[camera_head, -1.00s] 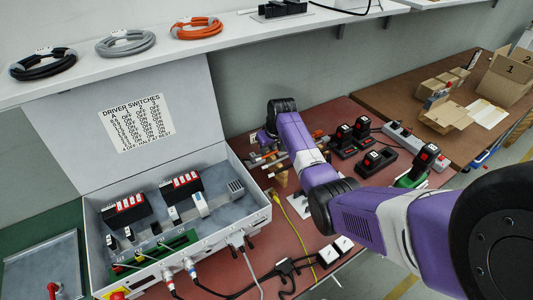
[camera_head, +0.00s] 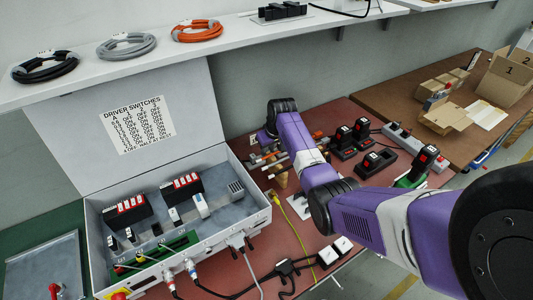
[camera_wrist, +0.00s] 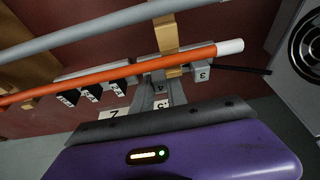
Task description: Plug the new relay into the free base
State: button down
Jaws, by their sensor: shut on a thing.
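My gripper (camera_head: 268,140) is over the red bench, partly hidden behind my forearm in the head view. An orange rod (camera_wrist: 130,75) with a white end runs across just beyond the fingers. The open grey control box (camera_head: 262,212) holds small white-and-black modules (camera_head: 200,205) in its middle row. The pictures are too small to tell which base is free.
Behind the box stands its raised lid (camera_head: 185,110) with a printed switch chart. Cables (camera_head: 237,290) run along the front.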

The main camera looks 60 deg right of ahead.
jog(key=shift+r+p, duration=1.35)
jog(key=shift+r, duration=0.25)
